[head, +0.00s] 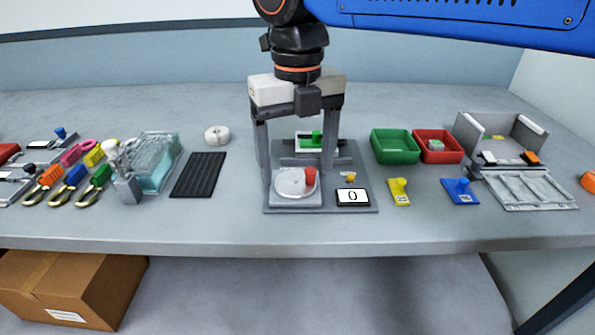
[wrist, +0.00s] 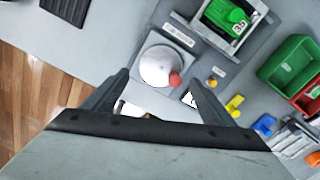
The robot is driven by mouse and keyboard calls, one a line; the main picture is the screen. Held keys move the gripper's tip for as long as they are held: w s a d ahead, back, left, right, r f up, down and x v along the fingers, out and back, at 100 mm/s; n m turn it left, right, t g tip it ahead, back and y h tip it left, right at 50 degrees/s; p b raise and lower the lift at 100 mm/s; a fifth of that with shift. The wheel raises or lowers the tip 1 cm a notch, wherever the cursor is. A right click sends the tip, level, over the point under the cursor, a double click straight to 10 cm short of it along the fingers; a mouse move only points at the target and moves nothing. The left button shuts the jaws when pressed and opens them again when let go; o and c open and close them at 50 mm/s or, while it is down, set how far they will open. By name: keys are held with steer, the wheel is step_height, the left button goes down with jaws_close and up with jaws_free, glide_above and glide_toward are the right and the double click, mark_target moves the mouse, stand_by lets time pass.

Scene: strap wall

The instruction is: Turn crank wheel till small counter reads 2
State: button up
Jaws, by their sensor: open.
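The crank wheel (head: 290,183) is a pale disc with a red knob (head: 311,176) at its right edge, on a grey base plate near the table's front. In the wrist view the wheel (wrist: 157,66) and its red knob (wrist: 175,79) lie beyond the fingertips. The small counter (head: 352,197), right of the wheel, reads 0; it is partly covered by a finger in the wrist view (wrist: 189,98). My gripper (head: 298,125) is open and empty, pointing down over the plate. In the head view its fingers stand either side of the plate's rear part.
A green block (head: 317,138) sits in a light holder behind the wheel. A small yellow knob (head: 351,177) is by the counter. Green (head: 396,147) and red (head: 437,147) bins stand right; a black ribbed mat (head: 199,175) lies left.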

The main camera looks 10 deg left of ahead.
mark_target(295, 183)
steer(key=shift+f, duration=1.35)
steer(key=c, duration=1)
